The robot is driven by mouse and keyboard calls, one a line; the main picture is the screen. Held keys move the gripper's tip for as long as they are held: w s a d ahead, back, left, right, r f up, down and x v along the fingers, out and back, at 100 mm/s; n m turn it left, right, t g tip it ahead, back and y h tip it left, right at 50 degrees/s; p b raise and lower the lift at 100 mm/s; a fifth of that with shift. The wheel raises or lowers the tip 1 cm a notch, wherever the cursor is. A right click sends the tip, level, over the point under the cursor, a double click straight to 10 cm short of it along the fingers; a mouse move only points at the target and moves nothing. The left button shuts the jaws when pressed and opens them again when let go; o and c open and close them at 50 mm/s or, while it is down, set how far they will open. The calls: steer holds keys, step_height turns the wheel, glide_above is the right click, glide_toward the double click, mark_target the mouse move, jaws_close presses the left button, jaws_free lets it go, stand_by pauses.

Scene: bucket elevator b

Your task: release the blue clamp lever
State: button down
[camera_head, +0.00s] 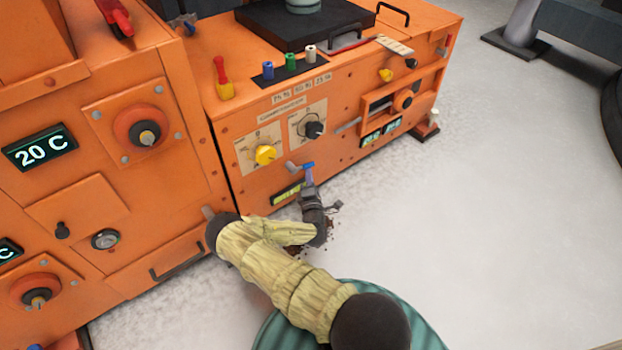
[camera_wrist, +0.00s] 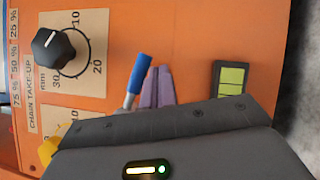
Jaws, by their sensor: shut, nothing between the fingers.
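The blue clamp lever (camera_head: 307,167) sticks out from the front of the orange cabinet, below the two dials. In the wrist view the blue lever (camera_wrist: 139,74) shows as a blue grip on a metal shaft, whose lower end is partly hidden by my gripper's body. My gripper (camera_wrist: 158,72) has its purple-grey fingers together, with nothing between them. They lie just right of the blue grip in the wrist view; I cannot tell whether they touch it. In the head view my gripper (camera_head: 308,182) is right at the lever, just below it.
A black-knob chain take-up dial (camera_head: 313,129) and a yellow-knob dial (camera_head: 265,154) sit above the lever. A small yellow-green display (camera_wrist: 231,80) is close beside my fingers. The left orange cabinet (camera_head: 100,190) stands near my arm.

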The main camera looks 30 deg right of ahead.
steer(key=shift+s+d+f, duration=0.15)
steer(key=shift+s+d, duration=0.1)
steer(key=shift+d, duration=0.1)
stand_by(0.3)
